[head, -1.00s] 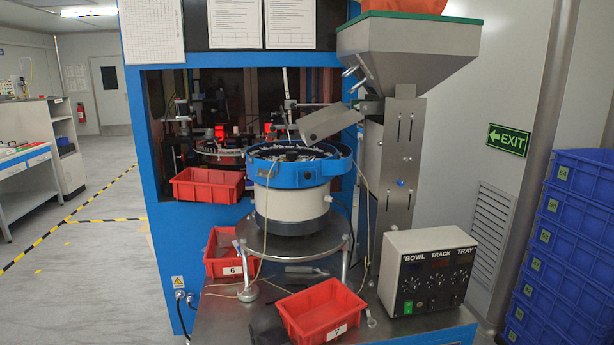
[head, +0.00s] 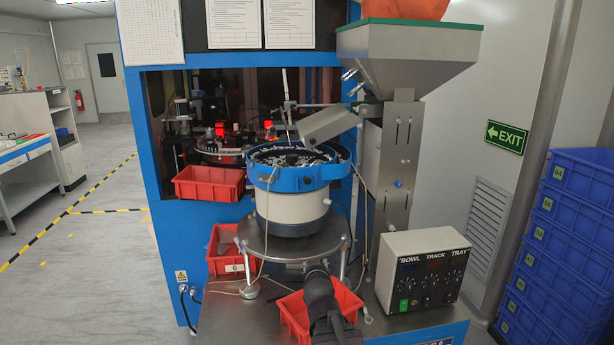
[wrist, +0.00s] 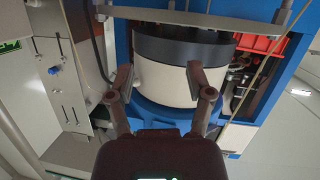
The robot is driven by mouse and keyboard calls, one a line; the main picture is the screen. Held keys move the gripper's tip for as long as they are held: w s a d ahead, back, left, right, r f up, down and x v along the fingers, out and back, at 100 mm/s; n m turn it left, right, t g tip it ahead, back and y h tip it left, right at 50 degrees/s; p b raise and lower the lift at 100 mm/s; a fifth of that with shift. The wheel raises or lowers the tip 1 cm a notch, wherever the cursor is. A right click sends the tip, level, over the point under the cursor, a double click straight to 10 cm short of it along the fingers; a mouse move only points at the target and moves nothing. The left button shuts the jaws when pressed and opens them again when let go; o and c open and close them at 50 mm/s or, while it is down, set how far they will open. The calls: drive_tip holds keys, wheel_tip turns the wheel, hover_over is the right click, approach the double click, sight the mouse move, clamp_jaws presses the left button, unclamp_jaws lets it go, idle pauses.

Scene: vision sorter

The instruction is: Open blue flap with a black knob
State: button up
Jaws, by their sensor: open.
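I cannot make out a blue flap with a black knob in either view. Blue parts that show are the machine cabinet (head: 155,200) and the rim of the bowl feeder (head: 297,180). My dark arm comes up from the bottom of the head view, in front of the front red bin; its fingers are not clear there. In the wrist view my gripper (wrist: 160,72) is open and empty, with its fingers spread either side of the feeder's white body (wrist: 163,78). This view looks upside down. I cannot tell whether the fingers touch the body.
The front red bin (head: 290,311) is partly covered by my arm. Another red bin (head: 227,249) stands beside the round metal stand (head: 290,243). The control box (head: 424,270) is to the right, below the steel hopper (head: 408,50). Blue crates (head: 570,230) are stacked far right. Floor is clear at left.

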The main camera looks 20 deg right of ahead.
wheel_tip(320, 180, up, 8)
drive_tip(key=d+n+t+p, duration=0.1)
drive_tip(key=d+t+p, duration=0.1)
drive_tip(key=d+t, duration=0.15)
drive_tip(key=n+t+y+p, duration=0.2)
drive_tip(key=n+t+y, duration=0.3)
approach(308, 183)
drive_tip(key=v, duration=0.3)
drive_tip(key=shift+d+f, duration=0.1)
drive_tip(key=shift+p+x, duration=2.75)
drive_tip(key=shift+x, duration=4.05)
clamp_jaws()
